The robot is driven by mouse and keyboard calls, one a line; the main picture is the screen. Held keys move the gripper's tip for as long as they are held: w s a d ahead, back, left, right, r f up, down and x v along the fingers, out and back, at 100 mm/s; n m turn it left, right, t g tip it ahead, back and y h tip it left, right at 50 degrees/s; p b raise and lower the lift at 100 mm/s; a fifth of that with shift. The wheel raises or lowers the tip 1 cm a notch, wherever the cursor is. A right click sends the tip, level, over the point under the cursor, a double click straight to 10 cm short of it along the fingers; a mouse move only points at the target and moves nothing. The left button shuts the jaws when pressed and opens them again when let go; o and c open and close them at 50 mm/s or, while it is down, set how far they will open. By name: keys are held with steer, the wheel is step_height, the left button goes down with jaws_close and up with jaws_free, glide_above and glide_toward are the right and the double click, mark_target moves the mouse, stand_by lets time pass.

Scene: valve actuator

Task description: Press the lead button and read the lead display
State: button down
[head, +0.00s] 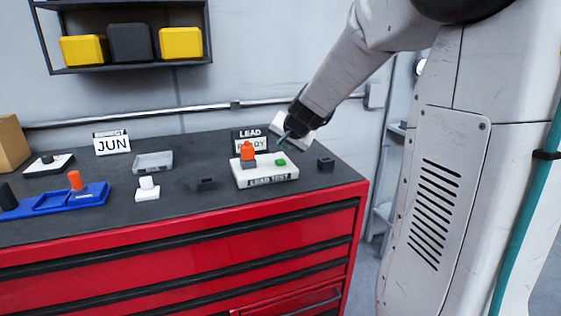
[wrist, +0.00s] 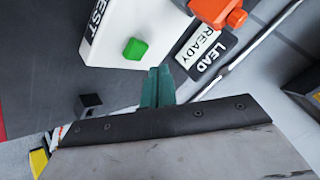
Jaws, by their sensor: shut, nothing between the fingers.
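The white lead test box (head: 265,174), labelled LEAD TEST, sits on the dark bench top near its right end. Its green button (head: 280,162) is on the top right; it also shows in the wrist view (wrist: 135,48). An orange part (head: 247,151) stands on the box's left side. The lead display (head: 249,141) behind the box reads READY in the wrist view (wrist: 205,45). My gripper (head: 284,139) is shut and empty, above and behind the green button. Its teal fingers (wrist: 157,82) appear apart from the button in the wrist view.
A small black block (head: 325,163) lies right of the box. A dark piece (head: 206,183), a white block (head: 147,189), a grey tray (head: 153,162), a JUN sign (head: 112,143) and a blue tray (head: 95,190) are to the left. The bench's right edge is close.

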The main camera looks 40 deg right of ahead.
mark_target(282, 162)
steer(key=shift+f, duration=0.7)
steer(key=shift+f, duration=0.15)
stand_by(1.5)
steer(key=shift+f, duration=0.25)
steer(key=shift+f, duration=0.5)
stand_by(0.6)
steer(key=shift+r, duration=0.95)
steer(key=shift+r, duration=2.5)
